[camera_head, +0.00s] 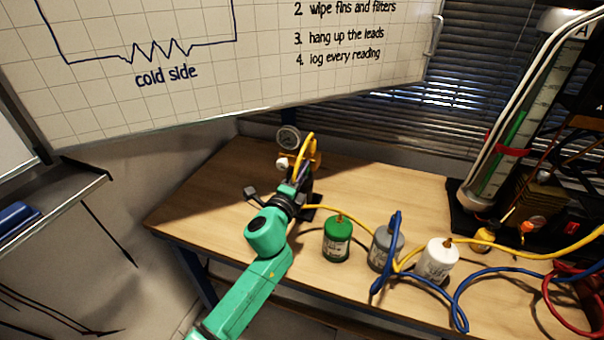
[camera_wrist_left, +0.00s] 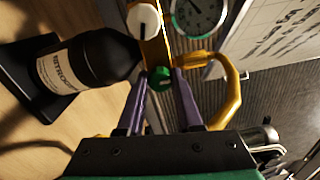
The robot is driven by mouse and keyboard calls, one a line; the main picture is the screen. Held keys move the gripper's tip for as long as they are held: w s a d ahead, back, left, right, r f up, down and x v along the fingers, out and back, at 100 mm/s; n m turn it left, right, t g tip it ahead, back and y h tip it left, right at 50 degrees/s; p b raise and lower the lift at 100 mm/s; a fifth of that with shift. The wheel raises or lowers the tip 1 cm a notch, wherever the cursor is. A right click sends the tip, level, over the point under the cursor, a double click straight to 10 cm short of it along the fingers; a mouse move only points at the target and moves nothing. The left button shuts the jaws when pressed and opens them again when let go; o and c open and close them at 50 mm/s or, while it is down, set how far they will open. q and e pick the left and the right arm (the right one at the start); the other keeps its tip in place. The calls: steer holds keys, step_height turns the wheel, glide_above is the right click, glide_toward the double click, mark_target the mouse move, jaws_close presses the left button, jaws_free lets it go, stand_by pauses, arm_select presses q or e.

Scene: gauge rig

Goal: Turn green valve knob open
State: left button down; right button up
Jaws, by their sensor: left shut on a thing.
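The green valve knob (camera_wrist_left: 159,78) shows in the left wrist view, on a yellow body below a white knob (camera_wrist_left: 143,19). My left gripper (camera_wrist_left: 161,88) has its two purple fingers at either side of the green knob and is shut on it. In the head view my left gripper (camera_head: 299,190) reaches the rig at the back of the table, and my arm hides the green knob there. A round gauge (camera_wrist_left: 197,14) sits beside the white knob; it also shows in the head view (camera_head: 288,138). My right gripper is not in view.
A black labelled bottle (camera_wrist_left: 92,66) stands close beside the valve. Green (camera_head: 337,240), grey (camera_head: 385,248) and white (camera_head: 437,262) canisters stand on the table to the right of my arm, with yellow and blue hoses around them. The table's left part (camera_head: 190,205) is clear.

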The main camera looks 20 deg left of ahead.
arm_select(q)
steer(key=shift+f, duration=0.1)
steer(key=c, duration=0.6)
jaws_free()
steer(key=shift+o, duration=0.2)
steer(key=shift+s, duration=0.1)
steer(key=s+a+b, duration=0.1)
steer(key=s+b, duration=0.1)
steer(key=s, duration=1.2)
steer(key=shift+s, duration=0.15)
steer(key=shift+a, duration=0.1)
